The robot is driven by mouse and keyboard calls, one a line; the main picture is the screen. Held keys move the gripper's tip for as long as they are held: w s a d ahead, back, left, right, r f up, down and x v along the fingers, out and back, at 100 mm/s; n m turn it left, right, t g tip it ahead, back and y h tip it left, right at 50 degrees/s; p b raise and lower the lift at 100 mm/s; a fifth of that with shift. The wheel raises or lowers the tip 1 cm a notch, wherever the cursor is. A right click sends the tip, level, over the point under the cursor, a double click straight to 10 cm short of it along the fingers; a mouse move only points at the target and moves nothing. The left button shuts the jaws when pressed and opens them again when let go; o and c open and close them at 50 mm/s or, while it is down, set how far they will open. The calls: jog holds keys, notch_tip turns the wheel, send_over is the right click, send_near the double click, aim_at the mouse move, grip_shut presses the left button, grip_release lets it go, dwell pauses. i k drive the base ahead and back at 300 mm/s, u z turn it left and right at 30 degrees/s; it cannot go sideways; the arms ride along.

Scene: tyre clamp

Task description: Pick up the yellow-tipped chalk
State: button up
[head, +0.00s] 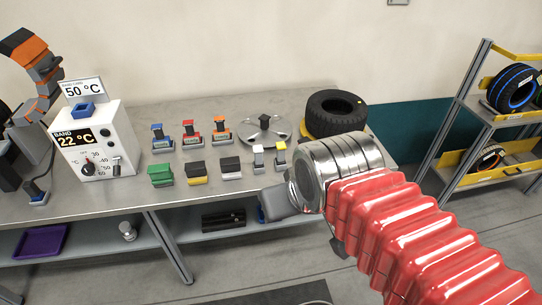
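The yellow-tipped chalk (281,157) stands upright near the front of the grey workbench (340,153). It is a pale block with a yellow top. A similar plain white block (258,160) stands just left of it. My gripper (272,206) is at the end of my red-sleeved arm, in front of the bench edge and below the chalk in the picture. It appears apart from the chalk. Its fingers are seen at an angle and partly hidden by my metal wrist, so I cannot tell whether they are open.
Several coloured blocks and stamps (195,170) stand left of the chalk. A round metal plate (248,131) and a tyre (336,113) lie behind it. A temperature box (95,150) stands at left. A tyre rack (490,130) is at right.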

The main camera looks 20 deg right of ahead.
aim_at(280, 147)
jog(key=u, duration=0.3)
jog(key=i, duration=1)
jog(key=z, duration=0.05)
